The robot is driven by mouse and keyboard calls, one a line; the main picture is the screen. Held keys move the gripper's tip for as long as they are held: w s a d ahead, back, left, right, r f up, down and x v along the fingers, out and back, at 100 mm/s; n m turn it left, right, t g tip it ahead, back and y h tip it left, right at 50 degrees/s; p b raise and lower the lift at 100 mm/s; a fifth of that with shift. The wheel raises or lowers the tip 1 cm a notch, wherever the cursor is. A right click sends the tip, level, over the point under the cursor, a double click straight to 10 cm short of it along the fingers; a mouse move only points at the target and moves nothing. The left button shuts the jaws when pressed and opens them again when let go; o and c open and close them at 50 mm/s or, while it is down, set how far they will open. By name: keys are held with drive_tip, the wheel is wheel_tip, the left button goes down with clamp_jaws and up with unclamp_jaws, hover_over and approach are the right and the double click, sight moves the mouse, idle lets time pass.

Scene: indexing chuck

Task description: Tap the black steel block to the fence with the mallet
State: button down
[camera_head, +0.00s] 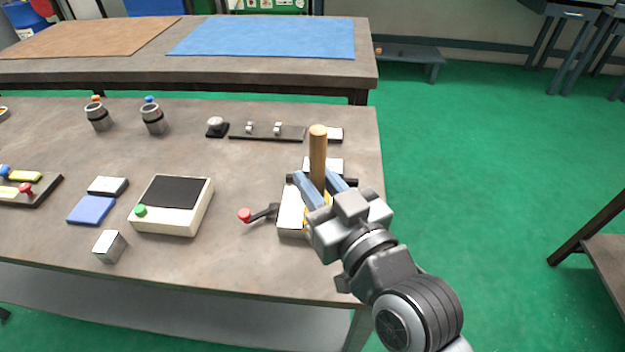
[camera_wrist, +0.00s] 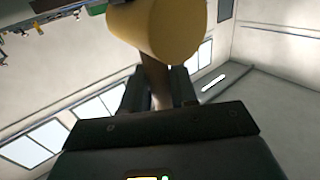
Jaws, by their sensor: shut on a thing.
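My gripper (camera_head: 321,184) is shut on the mallet (camera_head: 318,150), above the right end of the workbench. The mallet's tan wooden handle stands upright out of the blue fingers in the head view. A little yellow shows behind my wrist. In the wrist view a large yellow cylindrical head (camera_wrist: 165,28) hangs close to the camera, with the brown handle running between the fingers (camera_wrist: 155,95). Behind my gripper is a white fixture (camera_head: 291,215) with dark parts at both sides. My gripper hides much of it, so I cannot single out the black steel block or the fence.
A red-knobbed lever (camera_head: 259,214) sticks out left of the fixture. A control box (camera_head: 172,204) with a green button, a metal cube (camera_head: 110,246) and a blue pad (camera_head: 91,210) lie further left. A dark rail (camera_head: 266,132) is behind.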

idle(0.4)
drive_tip(key=f+b, duration=0.2)
drive_tip(key=w+f+b, duration=0.1)
drive_tip(key=f+b, duration=0.1)
drive_tip(key=w+f+b, duration=0.1)
drive_tip(key=f+b, duration=0.1)
idle(0.5)
drive_tip(key=shift+b, duration=0.3)
drive_tip(key=shift+w+d+r+b, duration=0.1)
drive_tip(key=shift+w+b, duration=0.25)
drive_tip(key=shift+w, duration=0.55)
drive_tip(key=shift+s, duration=0.1)
drive_tip(key=shift+s, duration=0.55)
drive_tip(key=shift+w, duration=0.2)
